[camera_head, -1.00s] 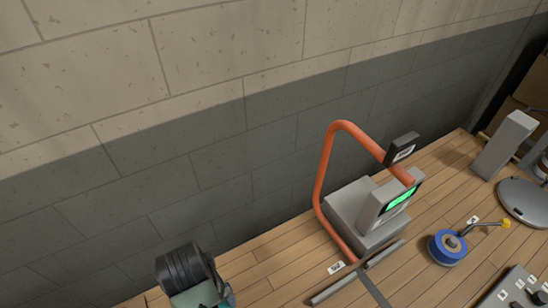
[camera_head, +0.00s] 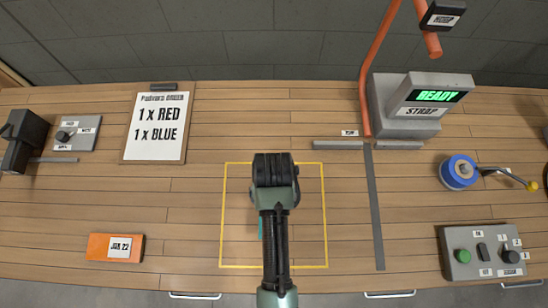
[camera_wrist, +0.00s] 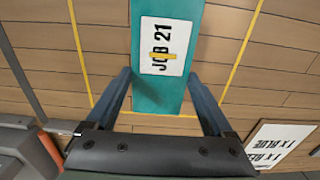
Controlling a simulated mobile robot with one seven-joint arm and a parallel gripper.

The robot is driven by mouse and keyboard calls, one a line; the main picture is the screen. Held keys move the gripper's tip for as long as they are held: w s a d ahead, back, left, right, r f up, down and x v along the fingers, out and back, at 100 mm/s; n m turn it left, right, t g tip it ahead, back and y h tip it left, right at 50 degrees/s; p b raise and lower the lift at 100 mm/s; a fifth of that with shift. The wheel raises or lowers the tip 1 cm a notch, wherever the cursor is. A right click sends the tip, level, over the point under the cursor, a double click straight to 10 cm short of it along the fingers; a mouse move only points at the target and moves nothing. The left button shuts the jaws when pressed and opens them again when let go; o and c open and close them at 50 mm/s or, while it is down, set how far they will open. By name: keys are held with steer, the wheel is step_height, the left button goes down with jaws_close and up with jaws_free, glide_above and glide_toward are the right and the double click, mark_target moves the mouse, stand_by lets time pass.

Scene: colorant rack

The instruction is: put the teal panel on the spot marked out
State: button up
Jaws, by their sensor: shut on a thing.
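The teal panel (camera_wrist: 158,100) bears a white "JOB 21" label and runs up out of the top of the wrist view. My gripper (camera_wrist: 159,74) is shut on it, one finger along each long side. In the head view my arm hides nearly all of the panel; only a teal sliver (camera_head: 261,228) shows left of the arm. The marked spot is a yellow outline (camera_head: 324,215) on the wooden bench. The panel appears inside its side lines in the wrist view. I cannot tell whether it touches the bench.
A strapping machine (camera_head: 422,112) with an orange tube stands at the back right. A grey strip (camera_head: 375,220) runs right of the outline. An orange block (camera_head: 98,247) labelled "JOB 22" lies front left, and an order sheet (camera_head: 157,128) back left. Bench beside the outline is clear.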

steer(key=shift+f, duration=2.35)
steer(key=shift+f, duration=0.1)
steer(key=o, duration=1.3)
